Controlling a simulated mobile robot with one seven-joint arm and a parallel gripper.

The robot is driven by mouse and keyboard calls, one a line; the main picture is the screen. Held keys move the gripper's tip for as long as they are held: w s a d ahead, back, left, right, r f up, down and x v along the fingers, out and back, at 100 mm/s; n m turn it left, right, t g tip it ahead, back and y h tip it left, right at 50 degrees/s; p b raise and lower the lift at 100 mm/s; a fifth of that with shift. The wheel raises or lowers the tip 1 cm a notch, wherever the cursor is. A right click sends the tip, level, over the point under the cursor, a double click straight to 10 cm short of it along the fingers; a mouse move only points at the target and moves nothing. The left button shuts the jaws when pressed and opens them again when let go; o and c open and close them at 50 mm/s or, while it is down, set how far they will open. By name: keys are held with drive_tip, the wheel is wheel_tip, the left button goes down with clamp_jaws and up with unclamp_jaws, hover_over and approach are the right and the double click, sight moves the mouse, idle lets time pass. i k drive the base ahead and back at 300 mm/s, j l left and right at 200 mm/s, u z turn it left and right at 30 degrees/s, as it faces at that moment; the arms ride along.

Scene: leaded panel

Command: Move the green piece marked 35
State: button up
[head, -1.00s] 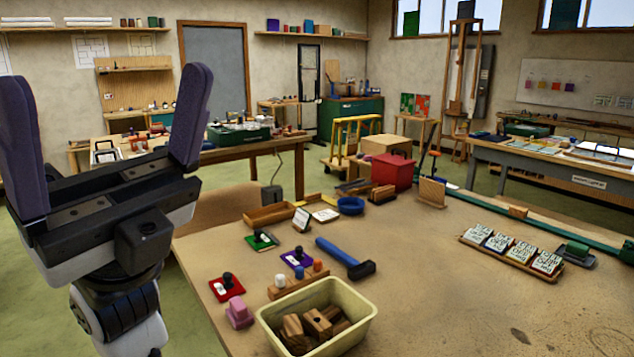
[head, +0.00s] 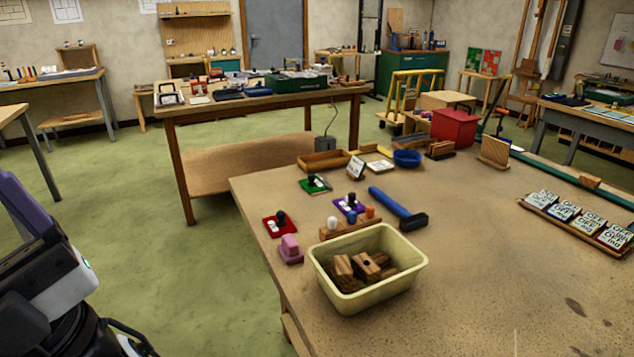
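A small green piece (head: 315,184) lies flat near the far left edge of the near table, with a dark knob and a white patch on it. No number can be read on it at this size. A red piece (head: 280,225) and a purple piece (head: 350,206) with similar dark knobs lie nearer. My gripper (head: 22,215) shows only in part at the left edge, over the floor and well away from the table. One purple finger is in view; the other is cut off, so its opening cannot be judged.
A cream tub (head: 405,274) of wooden blocks stands at the table's near left, beside a pink block (head: 290,250) and a wooden peg holder (head: 350,227). A blue-handled mallet (head: 396,207) lies behind. The table's middle is clear. Green floor (head: 140,235) is open at left.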

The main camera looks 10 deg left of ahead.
sight(312, 184)
drive_tip(key=i+j, duration=0.15)
drive_tip(key=j, duration=0.25)
drive_tip(key=i+j, duration=0.1)
drive_tip(key=j, duration=0.3)
drive_tip(key=i+j, duration=0.15)
drive_tip(key=j, duration=0.25)
drive_tip(key=i+j, duration=0.15)
drive_tip(key=j, duration=0.2)
drive_tip(key=i+j, duration=0.1)
drive_tip(key=j, duration=0.3)
drive_tip(key=i+j, duration=0.15)
drive_tip(key=j, duration=0.25)
drive_tip(key=i+l, duration=0.2)
drive_tip(key=i, duration=0.25)
drive_tip(key=i+l, duration=0.25)
drive_tip(key=i, duration=0.2)
drive_tip(key=z, duration=0.05)
